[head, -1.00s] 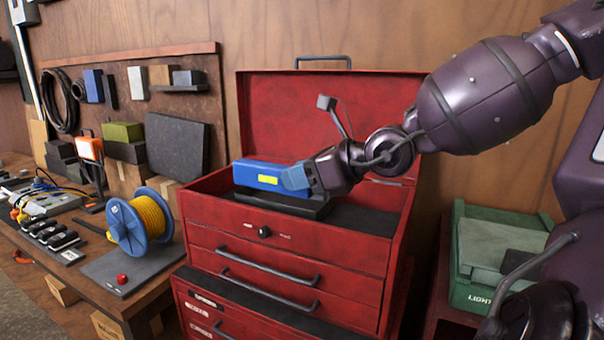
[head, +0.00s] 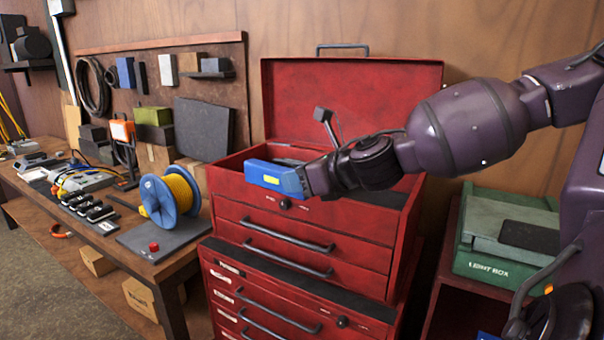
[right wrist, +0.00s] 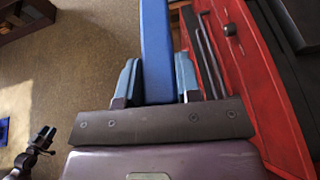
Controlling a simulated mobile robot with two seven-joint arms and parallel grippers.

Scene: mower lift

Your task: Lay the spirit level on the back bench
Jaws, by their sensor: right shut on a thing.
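The spirit level is a blue bar with a yellow patch (head: 272,177). My right gripper (head: 303,181) is shut on its right end and holds it at the front edge of the open red tool chest's top. In the right wrist view the blue bar (right wrist: 156,45) runs up between the two fingers of the gripper (right wrist: 157,82), with floor to its left. A wooden bench (head: 150,268) stands along the wall to the left; I cannot tell whether it is the back bench.
The red tool chest (head: 270,225) has its lid raised. The bench carries a blue reel of yellow cable (head: 170,195), a power strip and several dark small items. A green box (head: 505,235) stands at right. Open floor (head: 50,285) lies at lower left.

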